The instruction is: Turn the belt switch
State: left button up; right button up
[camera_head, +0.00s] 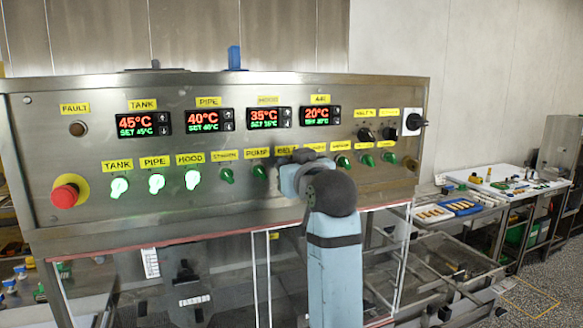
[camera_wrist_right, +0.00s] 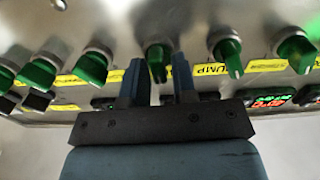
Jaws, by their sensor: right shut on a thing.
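The steel control panel (camera_head: 90,140) fills the middle of the head view. The belt label (camera_head: 286,149) shows in the lower row, partly covered, right of the pump switch (camera_head: 260,172). The belt switch itself is hidden there behind my right gripper (camera_head: 293,174). In the right wrist view, which sees the panel upside down, the belt switch (camera_wrist_right: 158,62) is a green knob between the two blue fingers of my right gripper (camera_wrist_right: 159,82). The gripper is shut on it. The pump switch (camera_wrist_right: 228,50) is beside it. My left gripper is not in view.
Other green knobs stand close on both sides. Lit green buttons (camera_head: 157,184) and a red emergency stop (camera_head: 69,196) are at the left. Black knobs (camera_head: 366,135) are at the upper right. A table with trays (camera_head: 487,188) stands further right.

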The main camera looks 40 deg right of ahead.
jog(key=m, duration=0.2)
jog(key=shift+m, duration=0.4)
jog(key=shift+d+f+m, duration=0.1)
jog(key=shift+m, duration=0.9)
jog(key=shift+d+f+m, duration=0.1)
jog(key=shift+m, duration=0.9)
jog(key=o, duration=0.7)
jog(key=shift+s+r, duration=0.1)
